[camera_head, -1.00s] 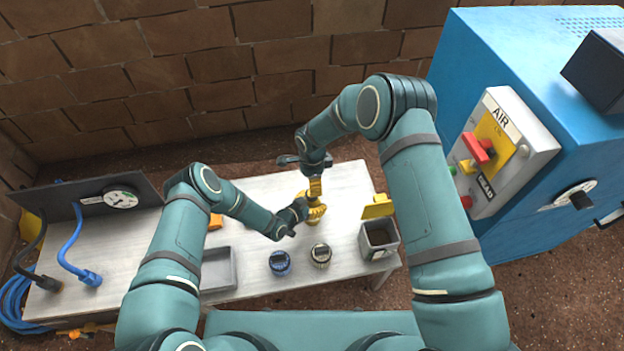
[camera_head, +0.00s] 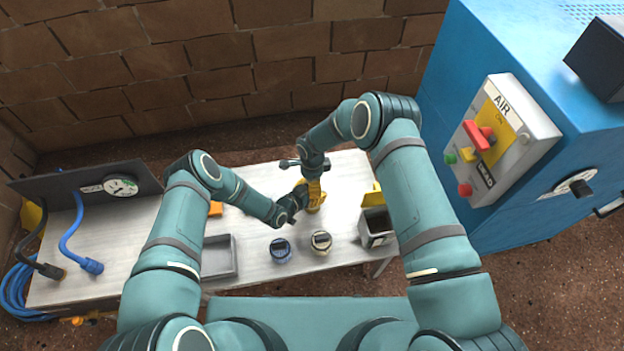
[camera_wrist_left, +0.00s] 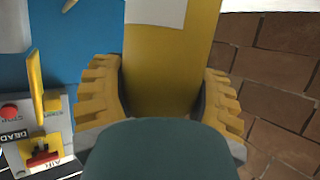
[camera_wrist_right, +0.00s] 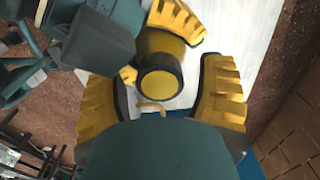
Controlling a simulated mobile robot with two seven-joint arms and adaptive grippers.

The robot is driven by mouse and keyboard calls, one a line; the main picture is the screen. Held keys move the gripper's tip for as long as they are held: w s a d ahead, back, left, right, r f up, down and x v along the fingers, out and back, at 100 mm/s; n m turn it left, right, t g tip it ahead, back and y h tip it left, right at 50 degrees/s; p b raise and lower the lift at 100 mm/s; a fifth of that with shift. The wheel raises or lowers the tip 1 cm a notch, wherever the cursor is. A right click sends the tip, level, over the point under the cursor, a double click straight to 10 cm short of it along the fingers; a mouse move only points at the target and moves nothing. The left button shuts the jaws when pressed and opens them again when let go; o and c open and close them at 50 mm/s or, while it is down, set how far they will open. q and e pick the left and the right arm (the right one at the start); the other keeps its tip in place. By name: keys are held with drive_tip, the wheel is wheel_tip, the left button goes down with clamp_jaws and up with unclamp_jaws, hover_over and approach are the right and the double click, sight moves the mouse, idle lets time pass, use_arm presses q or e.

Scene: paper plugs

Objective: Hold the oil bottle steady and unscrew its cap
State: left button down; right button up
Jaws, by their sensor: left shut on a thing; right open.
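The yellow oil bottle (camera_wrist_left: 170,65) stands in my left gripper (camera_wrist_left: 165,95), with a white label (camera_wrist_left: 155,12) above the fingers. My left gripper (camera_head: 300,198) is shut on its side over the table. The bottle's round dark-rimmed top, which I take as its cap (camera_wrist_right: 159,83), faces the right wrist camera. My right gripper (camera_wrist_right: 160,100) is open above it, with one finger on each side of the top and visible gaps. In the head view the right gripper (camera_head: 314,188) points down over the bottle and hides much of it.
A blue round container (camera_head: 281,250) and a beige one (camera_head: 320,242) stand in front on the table. A grey tray (camera_head: 219,262) is to the left, a grey bin (camera_head: 376,228) to the right.

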clamp_jaws()
drive_tip(key=n, duration=0.7)
drive_tip(key=shift+n, duration=0.4)
drive_tip(key=n, duration=0.6)
